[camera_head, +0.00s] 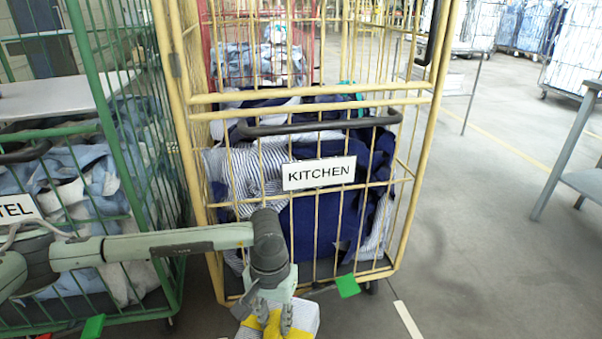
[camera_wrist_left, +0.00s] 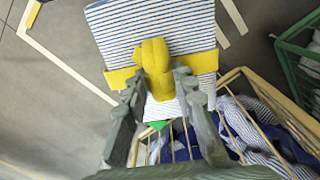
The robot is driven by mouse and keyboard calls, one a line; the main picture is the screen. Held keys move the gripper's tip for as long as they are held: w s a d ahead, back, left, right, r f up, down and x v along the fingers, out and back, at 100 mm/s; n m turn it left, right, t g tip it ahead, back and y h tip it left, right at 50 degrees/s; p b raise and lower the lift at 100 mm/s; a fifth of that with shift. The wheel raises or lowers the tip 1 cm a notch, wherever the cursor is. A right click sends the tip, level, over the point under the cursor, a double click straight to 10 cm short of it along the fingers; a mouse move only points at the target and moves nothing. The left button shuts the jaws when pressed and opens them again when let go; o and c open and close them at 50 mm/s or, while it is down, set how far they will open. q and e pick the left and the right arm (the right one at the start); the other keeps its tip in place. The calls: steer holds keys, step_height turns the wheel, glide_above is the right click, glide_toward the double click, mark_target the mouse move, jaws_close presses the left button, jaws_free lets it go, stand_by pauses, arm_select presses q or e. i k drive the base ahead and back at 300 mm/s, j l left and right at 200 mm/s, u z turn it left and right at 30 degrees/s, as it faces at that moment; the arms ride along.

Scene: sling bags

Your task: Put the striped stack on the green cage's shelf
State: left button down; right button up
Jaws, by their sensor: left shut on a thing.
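The striped stack (camera_head: 305,316) shows at the bottom edge of the head view, partly cut off, with a yellow band around it. In the left wrist view the stack (camera_wrist_left: 120,25) is white with blue stripes, and a raised yellow loop stands on its band (camera_wrist_left: 200,64). My left gripper (camera_head: 272,318) is shut on the stack at this yellow part, and its fingers (camera_wrist_left: 158,88) flank it. The stack hangs in front of the yellow cage. The green cage (camera_head: 112,125) stands at the left, with a pale shelf (camera_head: 60,98) above blue and white laundry. My right gripper is not in view.
The yellow cage (camera_head: 188,170) with a KITCHEN sign (camera_head: 319,173) stands close behind my left gripper, full of navy and striped cloth. My left arm passes in front of the green cage. Open floor (camera_head: 480,230) lies to the right, with a grey table (camera_head: 580,180) at the edge.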

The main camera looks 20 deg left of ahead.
mark_target(54, 92)
steer(key=k+j+u, duration=0.1)
steer(key=j+u, duration=0.65)
